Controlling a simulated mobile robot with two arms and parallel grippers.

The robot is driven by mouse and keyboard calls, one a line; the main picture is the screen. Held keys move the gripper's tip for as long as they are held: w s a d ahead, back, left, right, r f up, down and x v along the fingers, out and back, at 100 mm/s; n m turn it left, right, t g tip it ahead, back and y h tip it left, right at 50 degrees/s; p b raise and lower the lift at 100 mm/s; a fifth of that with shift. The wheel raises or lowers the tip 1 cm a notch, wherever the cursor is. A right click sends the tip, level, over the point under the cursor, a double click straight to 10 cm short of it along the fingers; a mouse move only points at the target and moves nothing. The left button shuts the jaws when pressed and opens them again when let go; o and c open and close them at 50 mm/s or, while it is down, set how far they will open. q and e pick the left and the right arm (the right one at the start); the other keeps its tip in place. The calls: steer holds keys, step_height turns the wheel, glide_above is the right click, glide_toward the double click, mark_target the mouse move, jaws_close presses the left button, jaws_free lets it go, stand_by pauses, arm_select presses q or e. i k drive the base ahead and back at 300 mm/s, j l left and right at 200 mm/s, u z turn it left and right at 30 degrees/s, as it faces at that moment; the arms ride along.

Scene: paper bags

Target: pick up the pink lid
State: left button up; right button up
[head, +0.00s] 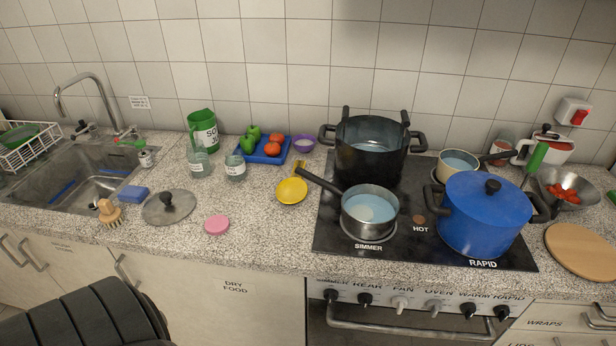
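The pink lid (217,225) is a small flat round disc lying on the speckled counter. It is near the counter's front edge, left of the hob and right of a grey pot lid. Nothing covers it and nothing touches it. Neither of my grippers shows in the head view. A dark ribbed shape at the bottom left is below the counter and apart from the lid.
A grey pot lid with a black knob (168,207) lies to the left. A yellow ladle (291,191) lies behind right. A steel saucepan (370,212) and blue pot (484,215) stand on the hob (330,236). Glass jars (235,167) stand behind. Counter around the pink lid is clear.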

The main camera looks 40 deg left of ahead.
mark_target(217, 225)
steer(key=u, duration=1.9)
steer(key=l, duration=0.25)
steer(key=i+z, duration=0.05)
